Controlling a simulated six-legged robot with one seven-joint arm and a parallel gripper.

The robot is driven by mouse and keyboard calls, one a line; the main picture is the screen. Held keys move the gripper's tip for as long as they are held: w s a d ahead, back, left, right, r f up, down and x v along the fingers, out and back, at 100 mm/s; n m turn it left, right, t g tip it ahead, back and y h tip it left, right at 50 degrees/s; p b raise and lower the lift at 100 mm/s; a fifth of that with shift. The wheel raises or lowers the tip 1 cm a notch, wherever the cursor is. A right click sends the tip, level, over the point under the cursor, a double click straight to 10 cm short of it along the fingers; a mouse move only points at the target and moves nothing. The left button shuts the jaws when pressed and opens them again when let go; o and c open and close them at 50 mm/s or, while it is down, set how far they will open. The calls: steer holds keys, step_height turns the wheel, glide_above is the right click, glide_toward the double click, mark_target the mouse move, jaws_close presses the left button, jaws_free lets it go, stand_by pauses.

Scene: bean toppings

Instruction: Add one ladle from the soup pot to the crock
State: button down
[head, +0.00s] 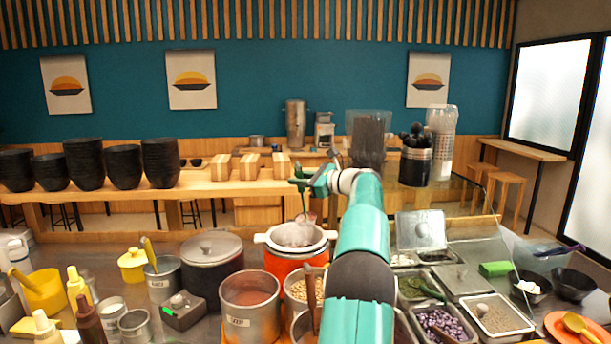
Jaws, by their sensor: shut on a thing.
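My gripper (317,182) is shut on the dark green handle (299,178) of a ladle, held upright over the crock. The ladle's lower end (309,217) hangs at the crock's mouth; I cannot tell whether its bowl is tilted or holds soup. The crock (284,266) is orange-red with a white rim and side handles, and is open, with a pale grey inside. The soup pot seems to be the labelled steel pot (236,322) with reddish-brown liquid, in front of the crock to the left. My arm hides the area right of the crock.
A lidded dark pot (208,277) stands left of the crock. A steel pot of beans (299,290) stands in front of it. Topping trays (495,319) are at right. Yellow containers and bottles crowd the left. Stacked black bowls (84,164) line the back counter.

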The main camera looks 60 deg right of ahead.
steer(key=w+a+f+n+g+h, duration=0.1)
steer(key=w+a+f+n+h, duration=0.1)
steer(key=a+f+n, duration=0.3)
steer(key=w+a+f+n+g+h, duration=0.2)
steer(key=a+f+n, duration=0.3)
steer(key=a+f, duration=0.3)
steer(key=shift+a+f+g, duration=0.3)
steer(key=shift+f, duration=0.8)
stand_by(0.4)
steer(key=shift+r, duration=0.1)
